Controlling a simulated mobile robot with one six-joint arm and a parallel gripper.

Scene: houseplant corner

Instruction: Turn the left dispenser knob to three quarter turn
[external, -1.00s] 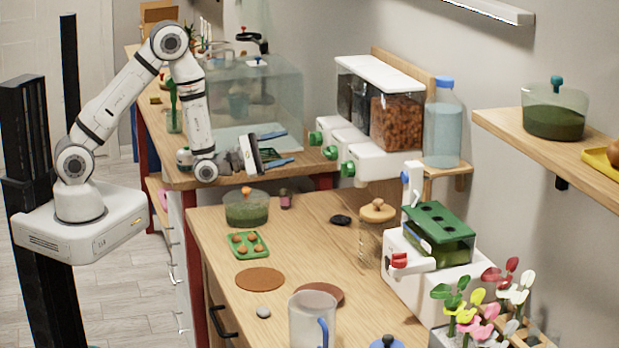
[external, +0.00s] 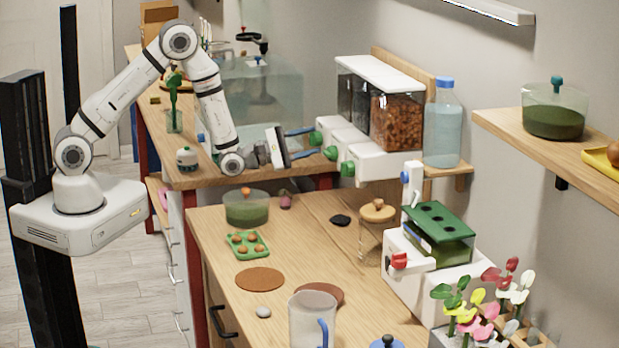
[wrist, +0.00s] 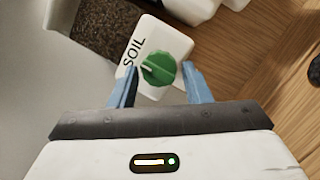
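The dispenser (external: 347,135) is white with clear bins and a row of three green knobs. The left dispenser knob (external: 316,138) is at the far-left end of the row. In the wrist view a green knob (wrist: 158,69) sits on a white front marked SOIL, with a short white pointer mark directed toward the lettering. My gripper (wrist: 159,66) is open, its blue fingers on either side of this knob with some gap showing. In the external view my gripper (external: 314,142) is at the left knob. Contact with it cannot be told.
The other two green knobs (external: 331,153) (external: 347,169) are close to the right. A blue-capped bottle (external: 442,125) stands right of the dispenser. A glass tank (external: 262,95) stands behind my arm. The wooden counter (external: 310,215) lies below, holding a jar (external: 376,235).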

